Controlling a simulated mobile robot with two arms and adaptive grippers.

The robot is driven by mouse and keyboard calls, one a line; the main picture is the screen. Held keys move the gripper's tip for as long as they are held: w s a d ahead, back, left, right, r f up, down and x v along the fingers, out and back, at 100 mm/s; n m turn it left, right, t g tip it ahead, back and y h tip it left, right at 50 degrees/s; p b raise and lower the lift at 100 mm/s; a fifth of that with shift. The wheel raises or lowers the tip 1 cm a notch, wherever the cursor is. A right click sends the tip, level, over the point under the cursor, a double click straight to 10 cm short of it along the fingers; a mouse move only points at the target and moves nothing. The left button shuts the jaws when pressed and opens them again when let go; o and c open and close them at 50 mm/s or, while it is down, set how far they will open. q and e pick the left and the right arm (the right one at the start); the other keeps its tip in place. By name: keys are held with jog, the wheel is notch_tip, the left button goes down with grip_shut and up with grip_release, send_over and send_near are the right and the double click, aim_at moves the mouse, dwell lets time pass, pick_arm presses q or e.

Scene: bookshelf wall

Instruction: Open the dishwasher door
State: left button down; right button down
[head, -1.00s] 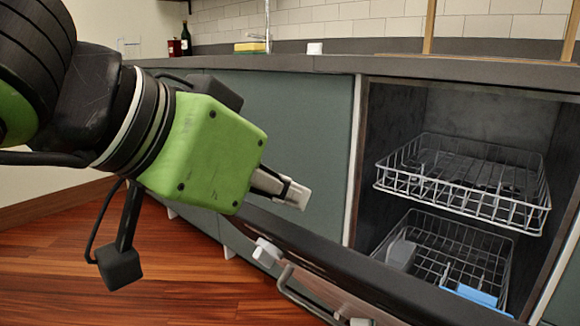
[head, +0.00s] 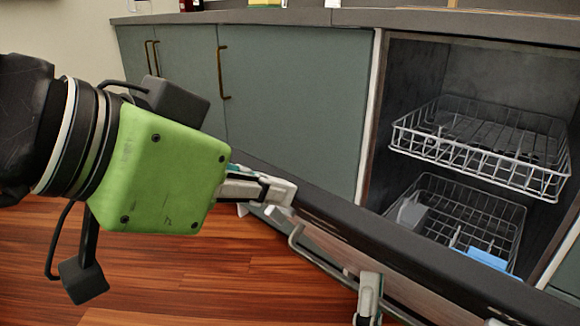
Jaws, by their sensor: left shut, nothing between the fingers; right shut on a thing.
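The dishwasher door (head: 400,243) is tilted partway down and away from its opening. Its dark top edge runs diagonally across the lower right. A bar handle (head: 322,262) is on its outer face. My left gripper (head: 284,192), on the green-cased hand, is shut and empty, with its fingertips beside the door's upper left edge; I cannot tell whether they touch it. My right gripper (head: 368,298) shows only in part at the bottom, shut on the handle; most of it is below the picture.
The dishwasher's upper rack (head: 480,150) and lower rack (head: 470,215) are inside the opening. Green-grey cabinets (head: 300,105) stand to its left under a dark counter (head: 345,17). The wooden floor (head: 200,275) is clear at lower left.

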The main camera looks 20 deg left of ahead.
jog(key=c, duration=2.1)
grip_release()
jog(key=shift+d+r, duration=0.15)
jog(key=shift+d, duration=0.05)
jog(key=shift+c, duration=0.2)
pick_arm(q)
jog(key=shift+f, duration=0.15)
pick_arm(e)
jog(key=shift+a, duration=0.1)
jog(key=shift+s+f, duration=0.3)
jog(key=shift+f, duration=0.15)
jog(key=v, duration=1.1)
pick_arm(q)
jog(key=v, duration=1.2)
pick_arm(e)
jog(key=shift+r, duration=0.1)
grip_shut()
